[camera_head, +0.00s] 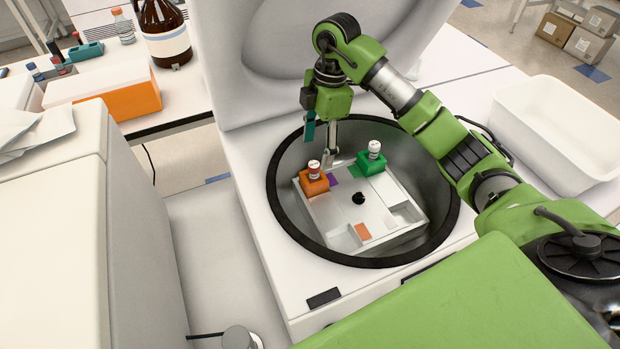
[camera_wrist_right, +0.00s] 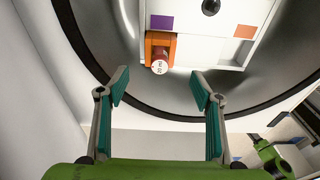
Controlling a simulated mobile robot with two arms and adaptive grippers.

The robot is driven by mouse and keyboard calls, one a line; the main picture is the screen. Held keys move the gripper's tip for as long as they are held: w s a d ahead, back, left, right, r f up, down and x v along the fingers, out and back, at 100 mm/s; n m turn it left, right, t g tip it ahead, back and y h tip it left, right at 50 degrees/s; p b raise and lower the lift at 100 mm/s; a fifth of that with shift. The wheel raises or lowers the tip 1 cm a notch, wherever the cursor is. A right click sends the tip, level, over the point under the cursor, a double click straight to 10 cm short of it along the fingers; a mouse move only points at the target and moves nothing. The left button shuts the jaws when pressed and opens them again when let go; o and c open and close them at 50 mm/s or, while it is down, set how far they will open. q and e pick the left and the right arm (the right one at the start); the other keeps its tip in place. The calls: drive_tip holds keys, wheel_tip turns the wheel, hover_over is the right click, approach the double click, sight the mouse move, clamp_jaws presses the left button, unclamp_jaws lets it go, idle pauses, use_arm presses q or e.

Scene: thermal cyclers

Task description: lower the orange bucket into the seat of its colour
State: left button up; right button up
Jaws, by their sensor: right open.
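The orange bucket (camera_head: 314,186) stands upright at the left corner of the white rotor (camera_head: 345,209), beside a purple patch (camera_head: 333,180). It holds a red tube with a white cap (camera_head: 314,164). An orange patch (camera_head: 362,231) marks another seat, at the rotor's near side, and no bucket covers it. My right gripper (camera_head: 319,152) is open and empty above the bowl, just behind and above the orange bucket. In the right wrist view the orange bucket (camera_wrist_right: 153,42) shows ahead of the spread fingers (camera_wrist_right: 160,91), apart from them. My left gripper is out of view.
A green bucket (camera_head: 371,163) with a capped tube sits at the rotor's far corner. A black knob (camera_head: 358,198) rises at the rotor's centre. The bowl's dark rim (camera_head: 274,205) surrounds everything. A white tub (camera_head: 555,130) stands at the right. The raised lid (camera_head: 270,60) is behind.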

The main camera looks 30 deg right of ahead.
sight(315, 164)
drive_tip(key=f, duration=0.4)
drive_tip(key=shift+s+a+f+p, duration=0.1)
drive_tip(key=shift+a+f+p, duration=0.15)
drive_tip(key=shift+a+p, duration=0.1)
drive_tip(key=shift+f, duration=0.6)
drive_tip(key=shift+f+p, duration=0.35)
wheel_tip(315, 164, down, 4)
drive_tip(key=shift+r+p, duration=0.2)
drive_tip(key=shift+p, duration=0.4)
drive_tip(key=shift+a+f, duration=0.1)
drive_tip(key=shift+f, duration=0.3)
drive_tip(key=shift+r, duration=0.1)
drive_tip(key=c, duration=1.5)
